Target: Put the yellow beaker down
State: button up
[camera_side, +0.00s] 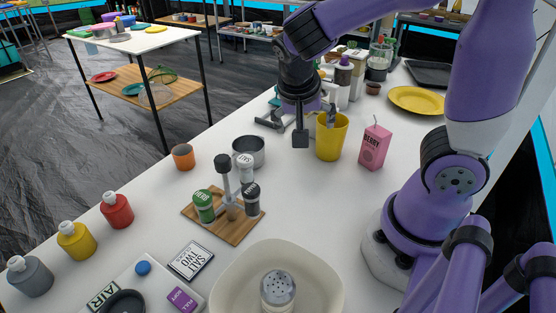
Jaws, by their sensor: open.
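The yellow beaker (333,142) stands upright on the white table, right of the middle of the camera_side view. My gripper (315,128) points down at its left side with the jaws open. One dark fingertip hangs just left of the beaker, and another dark part shows at the beaker's mouth. I cannot tell whether that part is inside the beaker or behind its rim, or whether anything touches it. The beaker's base appears to rest on the table.
A pink berry carton (374,147) stands close right of the beaker. A grey pot (248,150) and an orange cup (183,157) are to the left. A wooden board (236,229) holds a rack of shakers in front. A yellow plate (416,100) lies behind right. Clear table lies in front of the beaker.

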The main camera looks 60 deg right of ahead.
aim_at(321, 129)
jog(key=d+f+m+g+h, duration=0.1)
jog(key=m, duration=0.1)
jog(key=d+f+m+g+h, duration=0.1)
jog(key=m+h, duration=0.1)
jog(key=d+f+m+h, duration=0.1)
jog(key=m+h, duration=0.1)
jog(key=shift+w+d+f+g, duration=0.15)
jog(key=shift+w+f+g, duration=0.05)
jog(key=shift+g, duration=0.2)
jog(key=m+h, duration=0.2)
jog(key=shift+s+d+f+m+g, duration=0.1)
jog(key=shift+d+f+m+g, duration=0.05)
jog(key=shift+d+m+g, duration=0.2)
jog(key=shift+d, duration=0.25)
jog(key=x, duration=0.7)
jog(key=shift+s+d, duration=0.15)
jog(key=shift+s, duration=0.15)
jog(key=shift+r, duration=0.25)
jog(key=c, duration=1)
